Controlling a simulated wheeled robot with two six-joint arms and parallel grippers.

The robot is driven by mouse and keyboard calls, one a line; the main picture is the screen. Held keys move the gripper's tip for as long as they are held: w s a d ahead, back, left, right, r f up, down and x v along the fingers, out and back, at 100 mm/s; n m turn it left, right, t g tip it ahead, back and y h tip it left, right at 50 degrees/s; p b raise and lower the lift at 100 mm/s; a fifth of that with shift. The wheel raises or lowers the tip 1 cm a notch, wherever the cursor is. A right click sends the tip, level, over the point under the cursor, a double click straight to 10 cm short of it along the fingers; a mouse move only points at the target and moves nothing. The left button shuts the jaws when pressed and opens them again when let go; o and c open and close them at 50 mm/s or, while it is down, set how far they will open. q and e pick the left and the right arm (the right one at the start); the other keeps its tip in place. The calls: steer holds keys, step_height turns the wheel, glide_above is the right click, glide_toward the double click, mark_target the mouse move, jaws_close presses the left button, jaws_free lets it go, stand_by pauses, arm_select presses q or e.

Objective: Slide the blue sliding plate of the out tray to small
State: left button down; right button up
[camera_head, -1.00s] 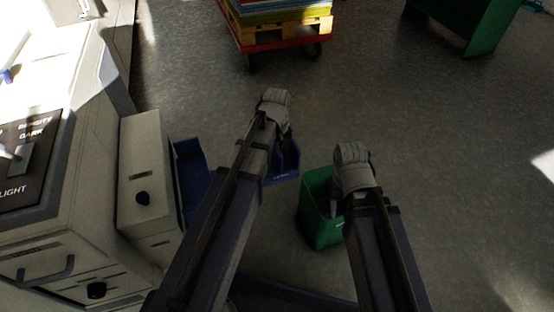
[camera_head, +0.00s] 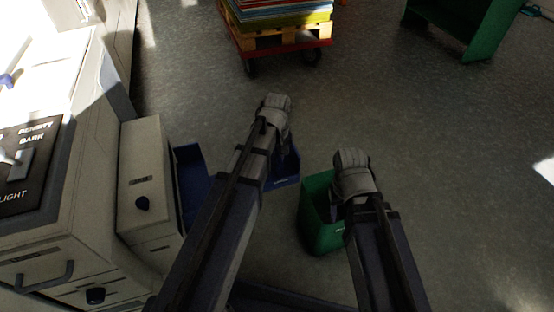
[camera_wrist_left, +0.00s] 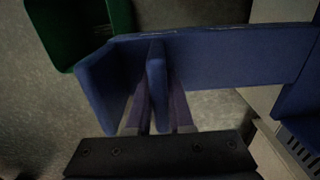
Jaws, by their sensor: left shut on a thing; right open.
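The blue out tray (camera_head: 190,185) juts from the side of the pale machine, and its far end (camera_head: 285,181) shows beyond my left arm. In the left wrist view, its long wall (camera_wrist_left: 235,55) runs to the right and an end wall (camera_wrist_left: 100,85) stands at left. The upright blue sliding plate (camera_wrist_left: 157,75) is between the fingers of my left gripper (camera_wrist_left: 160,112), which is shut on it, close to that end wall. In the head view my left gripper (camera_head: 280,135) hides the plate. My right gripper (camera_head: 340,205) is open beside the green bin, its fingers mostly hidden.
A green bin (camera_head: 318,225) stands beside my right gripper and also shows in the left wrist view (camera_wrist_left: 75,30). The pale machine (camera_head: 145,190) is at left. A loaded pallet cart (camera_head: 275,35) is at the back. Open floor lies to the right.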

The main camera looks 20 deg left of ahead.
stand_by(0.8)
arm_select(q)
steer(key=s+a, duration=0.1)
steer(key=a, duration=0.1)
steer(key=s+a, duration=0.2)
steer(key=a, duration=0.1)
steer(key=s+a, duration=0.2)
steer(key=shift+a, duration=0.25)
steer(key=c, duration=0.8)
jaws_free()
steer(key=shift+r, duration=0.1)
step_height(320, 180, up, 8)
steer(key=p, duration=0.7)
steer(key=shift+p, duration=0.4)
